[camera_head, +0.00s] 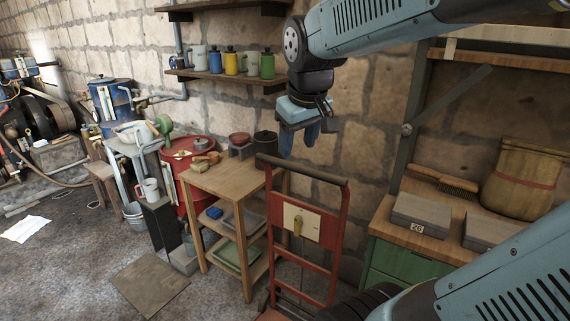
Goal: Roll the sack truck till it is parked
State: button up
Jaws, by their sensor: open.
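The red sack truck (342,237) stands upright in the lower middle, between the wooden shelf stand and the green workbench. Its dark handle bar (302,168) runs across the top, and a cream plate with a yellowish lever is fixed on its frame. Its lower end is partly cut off by the picture edge, and the wheels are mostly hidden. My gripper (299,142) hangs above the handle bar, pointing down, with blue fingers apart and nothing seen between them. It appears clear of the bar.
A wooden shelf stand (232,181) is close at the left of the truck. A green workbench (385,259) with boxes, a brush and a sack stands at the right. A flat brown mat (150,284) lies on the floor at lower left. A stone wall is behind.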

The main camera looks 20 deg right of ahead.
jog(key=w+d+f+n+g+h, duration=0.15)
jog(key=w+d, duration=0.25)
jog(key=w, duration=0.6)
jog(key=n+g, duration=0.1)
jog(key=n, duration=0.2)
send_near(298, 165)
jog(key=shift+h, duration=0.25)
jog(key=x, duration=0.9)
jog(key=shift+a+f, duration=0.2)
jog(key=shift+f, duration=0.05)
jog(key=shift+c, duration=0.3)
grip_shut()
